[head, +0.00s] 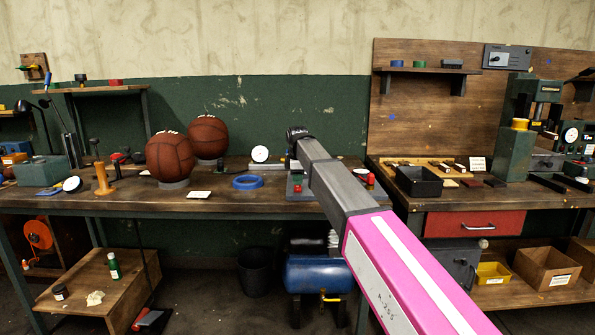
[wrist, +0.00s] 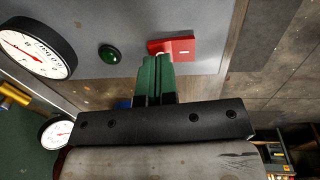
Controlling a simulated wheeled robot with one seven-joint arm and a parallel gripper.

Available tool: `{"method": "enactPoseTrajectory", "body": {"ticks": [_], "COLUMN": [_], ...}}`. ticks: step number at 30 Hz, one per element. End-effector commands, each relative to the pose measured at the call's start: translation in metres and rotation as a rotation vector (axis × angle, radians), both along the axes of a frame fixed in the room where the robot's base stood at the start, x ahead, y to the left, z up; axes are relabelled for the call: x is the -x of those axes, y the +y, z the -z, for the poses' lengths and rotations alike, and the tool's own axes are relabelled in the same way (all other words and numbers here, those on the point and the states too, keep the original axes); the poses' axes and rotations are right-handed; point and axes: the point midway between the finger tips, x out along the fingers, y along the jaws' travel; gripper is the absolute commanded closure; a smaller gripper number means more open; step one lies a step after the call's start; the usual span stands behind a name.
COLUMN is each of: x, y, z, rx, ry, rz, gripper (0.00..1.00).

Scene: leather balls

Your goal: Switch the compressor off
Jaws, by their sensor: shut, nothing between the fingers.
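The compressor (head: 318,276) has a blue tank and stands on the floor under the bench. In the wrist view, a grey panel carries a red switch plate (wrist: 182,48) with a white mark, a round green lamp or button (wrist: 110,54) and a large pressure gauge (wrist: 37,48). My gripper (wrist: 156,60) is shut and empty, its green fingertips at the lower left edge of the red plate. The fingertips partly cover the plate; I cannot tell whether they touch it. In the head view my arm hides the middle of the panel and the fingertips.
Two leather balls (head: 170,157) (head: 208,136) stand on the bench to the left. A blue ring (head: 248,182) and a white-faced gauge (head: 260,154) lie nearer the panel.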

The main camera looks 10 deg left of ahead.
Motion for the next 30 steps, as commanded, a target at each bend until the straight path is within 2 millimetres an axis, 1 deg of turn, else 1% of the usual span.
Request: {"method": "enactPoseTrajectory", "body": {"ticks": [3, 6, 14, 18, 23, 30], "x": [-0.0006, -0.0011, -0.0011, -0.0028, -0.0023, 0.0023], "y": [0.0001, 0.0002, 0.0002, 0.0006, 0.0004, -0.0009], "z": [0.0068, 0.0087, 0.0088, 0.0136, 0.0135, 0.0129], "rx": [0.000, 0.000, 0.000, 0.000, 0.000, 0.000], "ry": [0.000, 0.000, 0.000, 0.001, 0.001, 0.002], "rz": [0.000, 0.000, 0.000, 0.000, 0.000, 0.000], "gripper": [1.00, 1.00, 1.00, 1.00, 1.00, 1.00]}}
